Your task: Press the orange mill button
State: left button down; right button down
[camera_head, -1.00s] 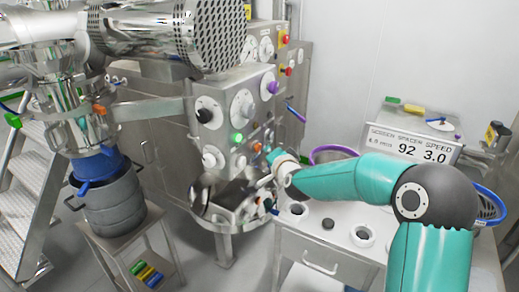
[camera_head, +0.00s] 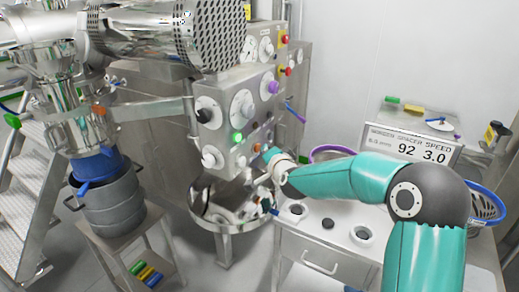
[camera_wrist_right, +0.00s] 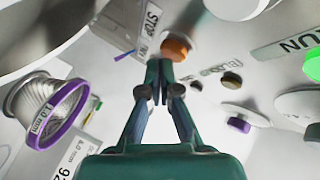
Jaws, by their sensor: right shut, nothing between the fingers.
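The orange mill button (camera_head: 257,147) is a small round knob on the lower side of the grey control box. In the right wrist view the orange button (camera_wrist_right: 177,47) is large, just beyond and slightly right of the fingertips, with a STOP label beside it. My right gripper (camera_head: 267,153) is teal, close to the button in the head view. In the right wrist view its fingers (camera_wrist_right: 158,68) are together with nothing between them. I cannot tell whether the tips touch the button. My left gripper is not in view.
A lit green button (camera_head: 237,137), a purple knob (camera_head: 273,87) and a white knob (camera_head: 212,157) sit on the same control box (camera_head: 221,123). A white table with a display (camera_head: 409,146) stands to the right. A steel bowl (camera_head: 226,222) sits below the box.

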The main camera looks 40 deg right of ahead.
jog(key=shift+w+a, duration=0.2)
jog(key=shift+w, duration=0.2)
dwell(0.3)
jog(key=shift+s+d+b, duration=0.4)
jog(key=shift+s+b, duration=0.4)
jog(key=shift+s, duration=0.05)
